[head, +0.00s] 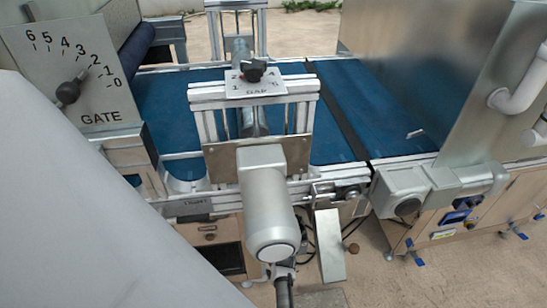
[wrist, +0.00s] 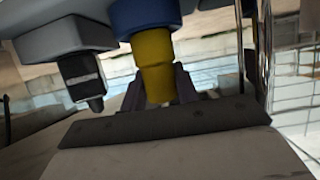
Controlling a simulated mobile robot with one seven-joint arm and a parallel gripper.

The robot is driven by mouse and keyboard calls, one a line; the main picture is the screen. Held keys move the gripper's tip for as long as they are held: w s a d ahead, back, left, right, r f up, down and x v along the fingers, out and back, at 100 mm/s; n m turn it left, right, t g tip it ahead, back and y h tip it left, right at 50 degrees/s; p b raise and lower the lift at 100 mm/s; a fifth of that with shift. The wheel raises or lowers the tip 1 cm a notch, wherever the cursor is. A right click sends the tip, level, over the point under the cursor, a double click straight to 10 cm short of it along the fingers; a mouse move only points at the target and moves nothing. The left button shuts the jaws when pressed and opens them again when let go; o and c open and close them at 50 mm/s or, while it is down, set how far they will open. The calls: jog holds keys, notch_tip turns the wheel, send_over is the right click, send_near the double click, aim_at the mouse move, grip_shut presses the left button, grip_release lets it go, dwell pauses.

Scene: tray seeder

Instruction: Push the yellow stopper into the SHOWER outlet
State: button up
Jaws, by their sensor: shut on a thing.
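In the wrist view, the yellow stopper (wrist: 154,68) stands between the two dark fingers of my gripper (wrist: 158,90). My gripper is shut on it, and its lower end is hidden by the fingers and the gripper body. The far end of the stopper meets a round blue fitting (wrist: 146,14). I cannot tell whether the stopper sits inside the blue fitting or only touches it. No SHOWER label is readable in either view. The head view does not show the stopper or my gripper.
A dark nozzle-like part (wrist: 82,80) hangs left of the stopper, below a grey housing (wrist: 60,38). In the head view, a blue conveyor belt (head: 345,95) runs under a frame with a grey motor (head: 266,205). A GATE dial plate (head: 95,75) stands at the left.

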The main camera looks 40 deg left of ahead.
jog(key=shift+f+b, duration=1.1)
jog(key=shift+b, duration=0.05)
dwell(1.2)
jog(key=o, duration=1.1)
jog(key=shift+s+d, duration=0.1)
jog(key=p+v, duration=0.1)
jog(key=v, duration=1.2)
jog(key=shift+s+d+r, duration=0.2)
jog(key=shift+r, duration=0.1)
jog(key=shift+s, duration=0.1)
